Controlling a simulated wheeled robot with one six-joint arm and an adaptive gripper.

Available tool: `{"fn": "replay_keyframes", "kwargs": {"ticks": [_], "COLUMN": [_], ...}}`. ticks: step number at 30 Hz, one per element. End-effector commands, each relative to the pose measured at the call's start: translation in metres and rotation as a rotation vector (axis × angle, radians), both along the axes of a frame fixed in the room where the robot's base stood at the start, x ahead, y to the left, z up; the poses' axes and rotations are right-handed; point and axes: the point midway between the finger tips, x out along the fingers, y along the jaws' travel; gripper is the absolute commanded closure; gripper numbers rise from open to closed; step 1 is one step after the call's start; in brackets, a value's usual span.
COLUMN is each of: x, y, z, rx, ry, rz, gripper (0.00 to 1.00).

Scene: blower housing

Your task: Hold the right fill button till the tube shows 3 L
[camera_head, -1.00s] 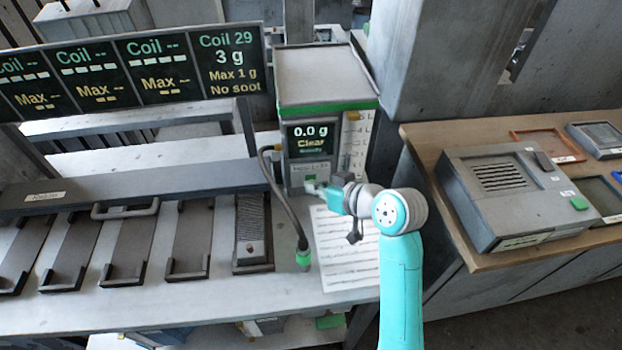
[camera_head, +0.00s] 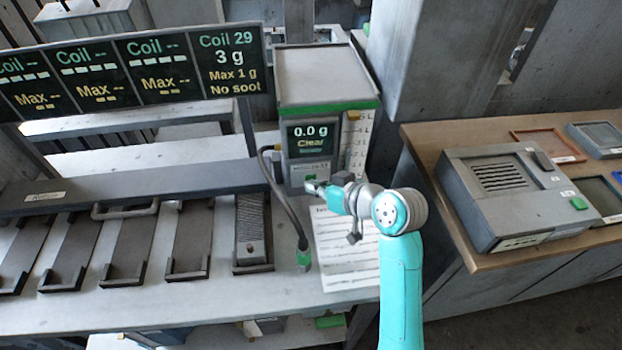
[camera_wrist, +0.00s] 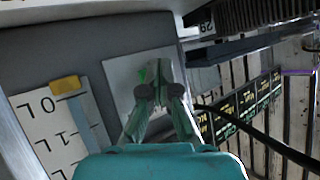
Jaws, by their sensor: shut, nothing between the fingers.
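The metering unit (camera_head: 327,85) stands upright on the bench, with a green band and a screen (camera_head: 308,138) reading 0.0 g, Clear. A litre scale (camera_head: 353,140) runs down its right side. In the wrist view the scale (camera_wrist: 52,130) shows 0L and 1L, with a yellow marker (camera_wrist: 66,85) near 0L. A small green button (camera_head: 311,178) is on a pale panel below the screen. My gripper (camera_head: 311,187) is shut and empty just in front of that panel. In the wrist view my gripper (camera_wrist: 153,72) partly hides the green; contact cannot be told.
A dark hose (camera_head: 282,195) loops down the unit's left side. A printed sheet (camera_head: 345,262) lies under my arm. Coil trays (camera_head: 128,250) and a grey bar (camera_head: 130,188) fill the bench at left. A grey box (camera_head: 500,195) stands on the wooden bench at right.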

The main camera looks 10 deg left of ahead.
Motion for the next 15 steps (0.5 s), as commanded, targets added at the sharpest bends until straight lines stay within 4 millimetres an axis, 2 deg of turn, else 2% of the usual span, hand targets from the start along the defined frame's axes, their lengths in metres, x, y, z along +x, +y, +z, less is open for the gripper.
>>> {"fn": "replay_keyframes", "kwargs": {"ticks": [7,15], "x": [-0.002,-0.014], "y": [-0.001,-0.004], "z": [0.0,0.0], "rx": [0.0,0.0], "ry": [0.0,0.0], "rz": [0.0,0.0], "gripper": [1.0,1.0]}}
